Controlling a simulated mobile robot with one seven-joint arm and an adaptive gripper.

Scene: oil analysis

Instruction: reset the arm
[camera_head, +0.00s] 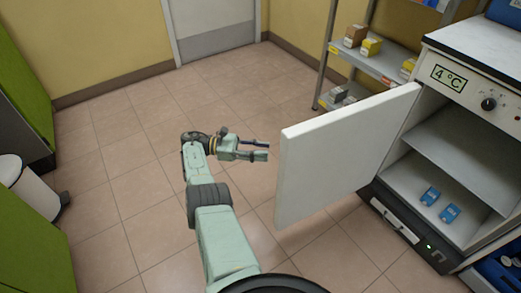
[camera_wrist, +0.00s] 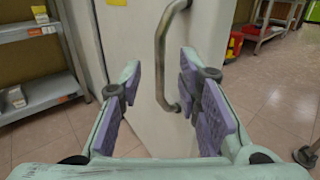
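My arm reaches out over the tiled floor in the head view, with my gripper (camera_head: 262,149) pointing right, just left of the open white fridge door (camera_head: 340,155). In the wrist view my gripper (camera_wrist: 165,110) is open and empty, its two purple-padded fingers wide apart. The door's curved metal handle (camera_wrist: 161,60) shows between and beyond the fingers. The fingers do not close on it; I cannot tell the exact gap. The door panel (camera_wrist: 137,50) fills the middle of the wrist view.
The fridge (camera_head: 455,150) stands open at right, marked 4 °C, with two blue boxes (camera_head: 440,203) inside. A metal shelf (camera_head: 375,62) with small boxes stands behind the door. A white bin (camera_head: 30,188) is at left. Floor left of my arm is clear.

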